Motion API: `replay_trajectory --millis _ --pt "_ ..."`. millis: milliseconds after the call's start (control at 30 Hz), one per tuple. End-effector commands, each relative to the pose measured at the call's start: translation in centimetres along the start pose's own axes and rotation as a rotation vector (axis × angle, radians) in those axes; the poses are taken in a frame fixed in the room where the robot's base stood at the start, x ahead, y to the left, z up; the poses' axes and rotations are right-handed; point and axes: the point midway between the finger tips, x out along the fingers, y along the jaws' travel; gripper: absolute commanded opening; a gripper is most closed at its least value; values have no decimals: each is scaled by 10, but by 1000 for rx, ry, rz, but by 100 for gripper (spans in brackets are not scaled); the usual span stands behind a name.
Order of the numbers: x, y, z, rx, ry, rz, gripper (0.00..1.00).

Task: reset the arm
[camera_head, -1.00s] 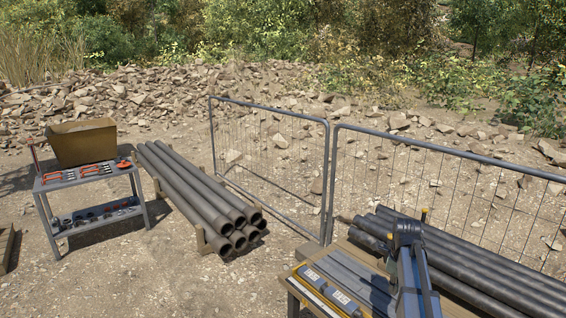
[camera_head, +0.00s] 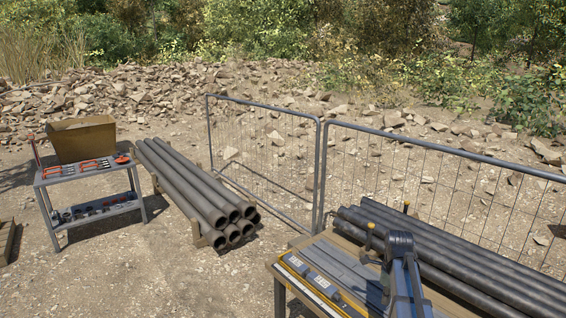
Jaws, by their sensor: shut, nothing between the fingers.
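My gripper is not visible in the head view, so I cannot see its fingers. A blue and grey jointed part (camera_head: 401,262), which looks like part of my arm, rises from the bottom edge at the lower right. It stands in front of the wooden bench (camera_head: 281,268) and hides part of it. Its far end has a dark rounded housing. I cannot see where the rest of the arm goes.
Dark pipes (camera_head: 455,250) lie on the bench beside yellow-edged grey items (camera_head: 318,283). Mesh fence panels (camera_head: 321,165) stand behind. More pipes (camera_head: 190,185) are stacked on the ground. A tool trolley (camera_head: 90,190) and a brown bin (camera_head: 82,139) stand left. Open gravel lies between.

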Motion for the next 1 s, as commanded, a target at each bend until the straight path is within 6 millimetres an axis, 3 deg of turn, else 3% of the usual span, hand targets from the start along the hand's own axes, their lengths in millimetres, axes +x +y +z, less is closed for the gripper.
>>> replay_trajectory --millis 367,700,1000 --pt "69 65 16 -569 1 3 0" --pt "151 165 25 -1455 1 2 0" --pt "187 222 22 -1978 2 -2 0"
